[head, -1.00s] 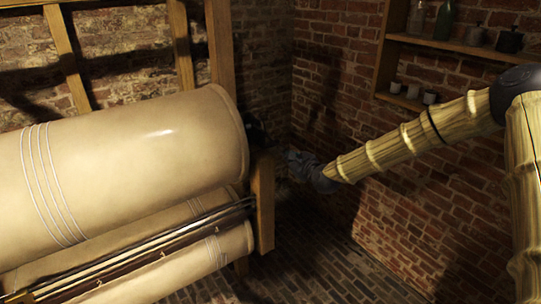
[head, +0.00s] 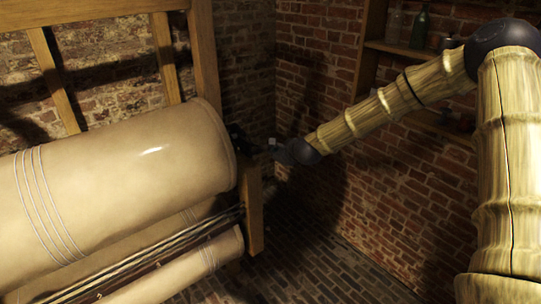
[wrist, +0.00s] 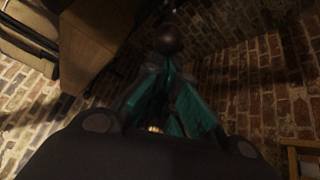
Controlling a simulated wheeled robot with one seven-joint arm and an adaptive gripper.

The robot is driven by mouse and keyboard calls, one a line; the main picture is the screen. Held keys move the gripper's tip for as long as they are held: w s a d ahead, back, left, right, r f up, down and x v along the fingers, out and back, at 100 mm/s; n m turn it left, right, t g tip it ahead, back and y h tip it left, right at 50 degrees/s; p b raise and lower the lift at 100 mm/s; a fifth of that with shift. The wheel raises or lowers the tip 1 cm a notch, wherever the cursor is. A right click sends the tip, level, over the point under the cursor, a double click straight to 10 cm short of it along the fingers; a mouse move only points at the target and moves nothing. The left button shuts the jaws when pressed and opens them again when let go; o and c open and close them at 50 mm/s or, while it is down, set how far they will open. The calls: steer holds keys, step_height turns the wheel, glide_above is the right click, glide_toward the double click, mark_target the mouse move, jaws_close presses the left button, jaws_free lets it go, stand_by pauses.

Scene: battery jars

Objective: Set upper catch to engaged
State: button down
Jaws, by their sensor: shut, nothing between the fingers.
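A dark knob with a round ball end (wrist: 168,38) stands just beyond my fingertips in the wrist view; it may be part of the upper catch. In the head view a small dark fitting (head: 238,136) sits by the right end of the big jar, above the wooden post. I cannot tell the catch's setting. My gripper (wrist: 168,78) has dark and teal fingers, shut and empty, pointing toward the ball. In the head view my gripper (head: 276,145) is small and dim, just right of the fitting. I cannot tell whether it touches.
A large cream jar (head: 110,165) lies in a wooden frame with a post (head: 251,210) at its right end. Dark rails (head: 150,258) run below it. A shelf (head: 400,50) with bottles hangs on the brick wall at right. The brick floor (head: 300,260) looks clear.

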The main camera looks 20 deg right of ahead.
steer(key=shift+a+r, duration=0.1)
steer(key=shift+r, duration=0.1)
stand_by(0.4)
step_height(320, 180, down, 4)
steer(key=d+b, duration=0.2)
steer(key=b, duration=0.1)
steer(key=b+v, duration=0.2)
steer(key=v, duration=0.8)
steer(key=shift+r+b, duration=0.35)
steer(key=shift+r, duration=0.15)
steer(key=shift+d, duration=0.15)
